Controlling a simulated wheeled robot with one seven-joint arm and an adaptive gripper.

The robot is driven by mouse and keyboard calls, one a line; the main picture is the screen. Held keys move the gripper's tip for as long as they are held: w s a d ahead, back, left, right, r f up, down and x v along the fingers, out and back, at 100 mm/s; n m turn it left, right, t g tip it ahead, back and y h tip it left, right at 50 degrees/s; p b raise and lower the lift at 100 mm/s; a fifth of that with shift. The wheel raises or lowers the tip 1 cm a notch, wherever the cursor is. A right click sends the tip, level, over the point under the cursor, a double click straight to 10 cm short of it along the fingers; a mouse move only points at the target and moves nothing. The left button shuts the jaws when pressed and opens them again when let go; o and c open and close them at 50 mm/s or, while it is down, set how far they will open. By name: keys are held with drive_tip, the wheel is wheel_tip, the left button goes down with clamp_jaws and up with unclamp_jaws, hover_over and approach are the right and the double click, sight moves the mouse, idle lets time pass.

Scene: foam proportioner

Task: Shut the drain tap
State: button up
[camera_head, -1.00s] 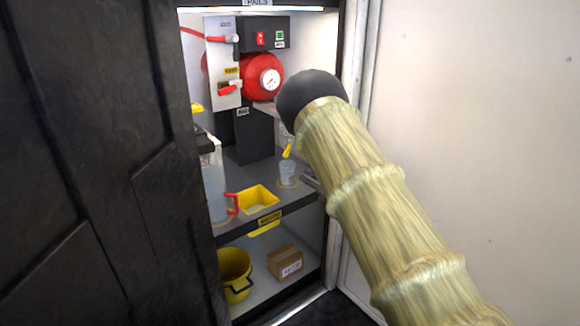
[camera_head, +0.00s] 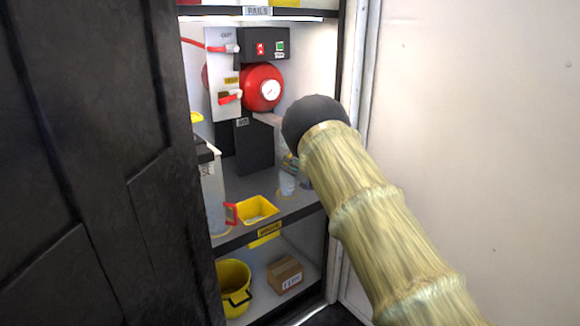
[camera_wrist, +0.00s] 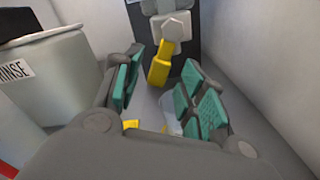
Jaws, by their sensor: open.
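In the wrist view the drain tap shows as a yellow lever (camera_wrist: 160,66) hanging down and slightly left from a pale hexagonal hub (camera_wrist: 175,29) on a dark upright. My gripper (camera_wrist: 163,90) is open, with one teal-padded finger on each side of the line to the lever. The lever's lower end appears between or just beyond the fingertips; I see no clear contact. In the head view my gripper (camera_head: 292,164) is small and partly behind my arm, and the yellow lever cannot be made out there. A clear cup (camera_head: 286,182) stands below it.
A container labelled RINSE (camera_wrist: 55,72) stands close left of my gripper, and a pale wall (camera_wrist: 268,55) is on the right. Above are a red vessel (camera_head: 261,89) and two red-handled levers.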

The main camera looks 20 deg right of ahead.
drive_tip(key=shift+w+a, duration=0.25)
drive_tip(key=shift+w, duration=0.35)
drive_tip(key=shift+c, duration=0.5)
clamp_jaws()
